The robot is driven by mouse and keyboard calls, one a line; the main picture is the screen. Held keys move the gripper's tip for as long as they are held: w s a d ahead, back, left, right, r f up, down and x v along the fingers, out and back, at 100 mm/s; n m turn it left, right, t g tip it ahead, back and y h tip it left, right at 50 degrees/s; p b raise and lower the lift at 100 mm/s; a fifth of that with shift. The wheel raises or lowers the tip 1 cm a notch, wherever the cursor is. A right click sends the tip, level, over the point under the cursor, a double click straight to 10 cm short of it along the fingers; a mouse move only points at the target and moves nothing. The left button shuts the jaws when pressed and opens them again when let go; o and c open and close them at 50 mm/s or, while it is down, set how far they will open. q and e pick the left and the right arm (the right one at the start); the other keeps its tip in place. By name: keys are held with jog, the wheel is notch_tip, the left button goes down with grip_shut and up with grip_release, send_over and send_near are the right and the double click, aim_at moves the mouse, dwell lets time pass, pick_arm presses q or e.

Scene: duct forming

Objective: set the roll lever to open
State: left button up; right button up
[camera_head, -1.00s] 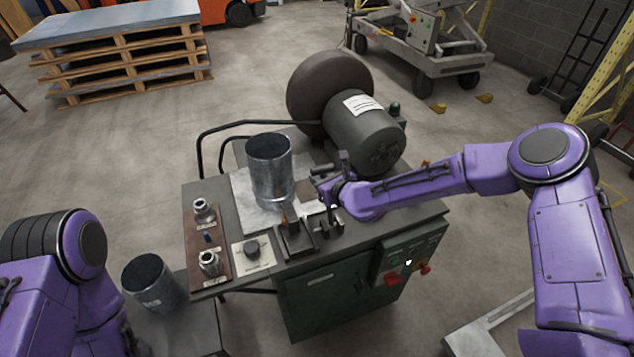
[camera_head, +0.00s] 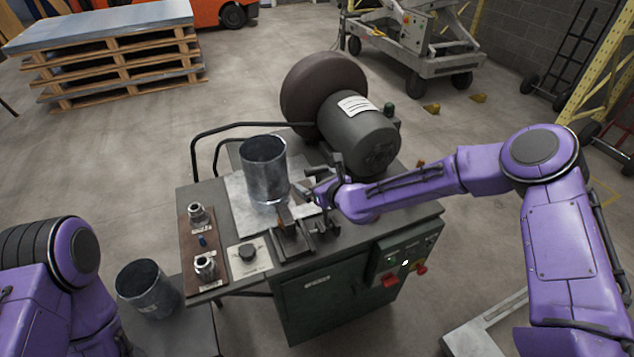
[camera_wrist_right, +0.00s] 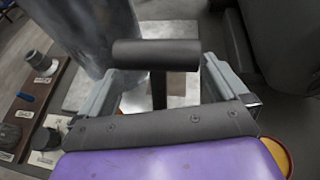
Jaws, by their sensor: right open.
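The lever shows in the right wrist view as a black T-shaped handle (camera_wrist_right: 156,55) on a dark stem. My right gripper (camera_wrist_right: 158,88) is open, with one grey finger on each side of the stem. The crossbar lies across the picture just beyond the fingers; I cannot tell whether they touch it. In the head view my right gripper (camera_head: 312,192) is over the machine top, right of the upright metal cylinder (camera_head: 265,172). The lever is hard to pick out there among dark parts. My left gripper is out of view.
The green machine cabinet (camera_head: 335,297) has red buttons on its front. A large dark motor (camera_head: 362,138) stands close behind the right gripper. A board with metal fittings (camera_head: 204,266) lies at the left of the top. Another metal cylinder (camera_head: 147,290) stands at lower left.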

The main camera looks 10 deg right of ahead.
jog(key=b+v, duration=0.1)
jog(key=v, duration=0.9)
jog(key=shift+s+b, duration=0.2)
jog(key=shift+b, duration=0.15)
jog(key=shift+r, duration=0.15)
jog(key=s+d+f+n+g+h, duration=0.2)
jog(key=s+f+n, duration=0.5)
jog(key=f+n, duration=0.1)
jog(key=s+d+f+n+g+h, duration=0.2)
jog(key=s+f+n+g, duration=0.1)
jog(key=s+f+n, duration=0.5)
jog(key=s+d+f+n+g+h, duration=0.1)
jog(key=s+d+f+n, duration=0.3)
jog(key=s, duration=0.6)
jog(key=s+d+f+n+g+h, duration=0.2)
jog(key=s+f, duration=0.4)
jog(key=s, duration=0.3)
jog(key=d+n+g, duration=0.1)
jog(key=d+n, duration=0.1)
jog(key=shift+s+d+n+g+h, duration=0.15)
jog(key=shift+s+n+g+h, duration=0.15)
jog(key=shift+s+n, duration=0.1)
